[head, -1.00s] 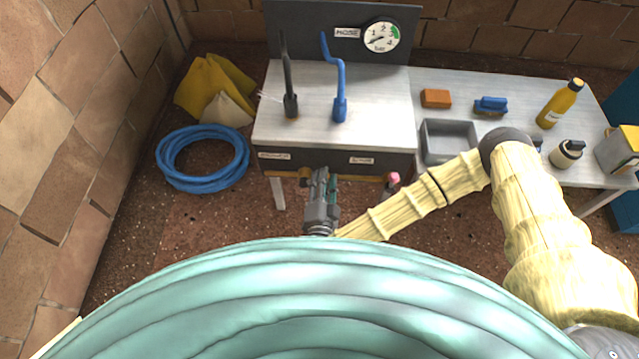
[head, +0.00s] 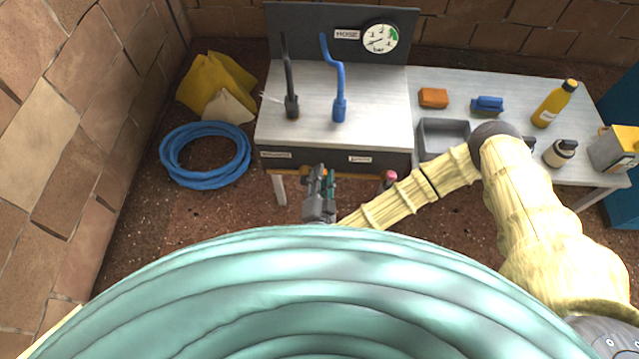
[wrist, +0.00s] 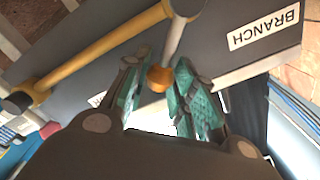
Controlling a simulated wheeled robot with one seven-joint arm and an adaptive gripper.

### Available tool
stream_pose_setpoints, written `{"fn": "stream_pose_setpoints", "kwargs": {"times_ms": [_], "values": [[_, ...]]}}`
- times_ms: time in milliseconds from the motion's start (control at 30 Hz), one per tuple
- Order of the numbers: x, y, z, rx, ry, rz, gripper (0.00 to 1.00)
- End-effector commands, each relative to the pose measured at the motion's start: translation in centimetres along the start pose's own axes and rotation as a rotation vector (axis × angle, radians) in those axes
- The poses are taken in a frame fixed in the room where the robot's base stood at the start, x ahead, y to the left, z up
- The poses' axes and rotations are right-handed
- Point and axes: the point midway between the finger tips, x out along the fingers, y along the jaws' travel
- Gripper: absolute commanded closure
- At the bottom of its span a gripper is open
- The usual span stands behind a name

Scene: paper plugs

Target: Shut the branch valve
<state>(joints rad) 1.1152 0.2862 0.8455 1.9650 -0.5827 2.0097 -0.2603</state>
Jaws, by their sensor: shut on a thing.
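The branch valve's lever is a pale bar with an orange end (wrist: 159,78). In the wrist view it hangs from the yellow pipe (wrist: 100,52) near the upside-down BRANCH label (wrist: 264,27). My gripper (wrist: 157,95) has its teal fingertips on either side of the orange end and is shut on it. In the head view my gripper (head: 322,180) is below the front edge of the bench, between its two front labels. The valve body is mostly hidden there by the gripper and the bench front.
The bench (head: 375,105) carries a black hose fitting (head: 291,103), a blue one (head: 339,105) and a pressure gauge (head: 380,38). A pink-red knob (head: 390,177) is under the bench right of my gripper. A blue hose coil (head: 205,155) lies on the floor at left.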

Motion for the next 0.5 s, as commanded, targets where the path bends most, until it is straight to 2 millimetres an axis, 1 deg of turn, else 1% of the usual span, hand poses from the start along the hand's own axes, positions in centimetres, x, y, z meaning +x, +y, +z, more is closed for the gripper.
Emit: {"fn": "stream_pose_setpoints", "kwargs": {"times_ms": [500], "values": [[-0.05, -1.06, -0.06, -0.111, -0.002, -0.001, 0.87]]}}
